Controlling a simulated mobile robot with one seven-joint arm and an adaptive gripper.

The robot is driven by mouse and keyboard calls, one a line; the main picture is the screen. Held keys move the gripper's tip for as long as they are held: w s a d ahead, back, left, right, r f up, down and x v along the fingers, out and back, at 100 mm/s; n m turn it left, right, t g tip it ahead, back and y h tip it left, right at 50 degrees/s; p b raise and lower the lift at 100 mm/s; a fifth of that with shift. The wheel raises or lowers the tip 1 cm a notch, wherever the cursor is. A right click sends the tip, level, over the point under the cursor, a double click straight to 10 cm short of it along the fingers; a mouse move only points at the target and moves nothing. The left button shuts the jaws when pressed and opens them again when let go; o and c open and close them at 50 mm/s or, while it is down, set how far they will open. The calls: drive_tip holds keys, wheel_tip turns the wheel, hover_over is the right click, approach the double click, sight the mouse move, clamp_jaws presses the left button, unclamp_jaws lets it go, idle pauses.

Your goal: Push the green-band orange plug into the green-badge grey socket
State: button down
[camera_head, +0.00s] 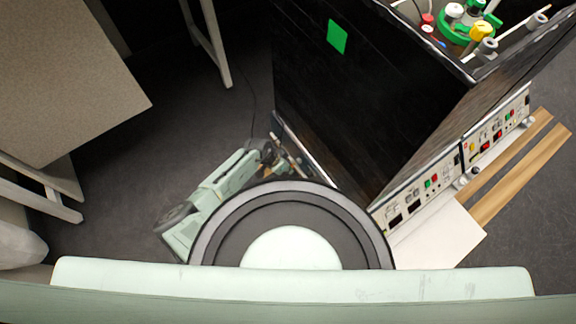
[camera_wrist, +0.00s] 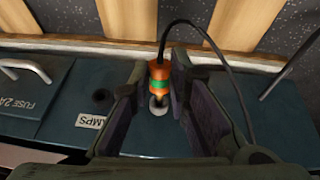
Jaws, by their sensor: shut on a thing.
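The orange plug (camera_wrist: 159,74) with a green band stands near upright between the fingers of my gripper (camera_wrist: 157,88) in the wrist view. A black cable leaves its top and loops to the right. My gripper is shut on the plug. A grey socket (camera_wrist: 158,105) shows just below the plug's lower end on the dark panel (camera_wrist: 60,120). I cannot tell whether the plug's tip has entered it. A green square badge (camera_head: 337,36) is on the black cabinet side in the head view. The plug and socket are not visible there.
The panel has a dark round hole (camera_wrist: 102,97), an "AMPS" label (camera_wrist: 90,121) and metal handles (camera_wrist: 26,68) beside the fingers. Wooden strips (camera_wrist: 75,43) run behind it. In the head view, the black cabinet (camera_head: 365,100) stands right of my arm, with a pale table (camera_head: 70,80) at left.

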drive_tip(key=shift+s+a, duration=0.2)
drive_tip(key=shift+a, duration=0.1)
drive_tip(key=shift+s+a+p, duration=0.5)
drive_tip(key=shift+s+a, duration=0.35)
drive_tip(key=shift+a, duration=0.3)
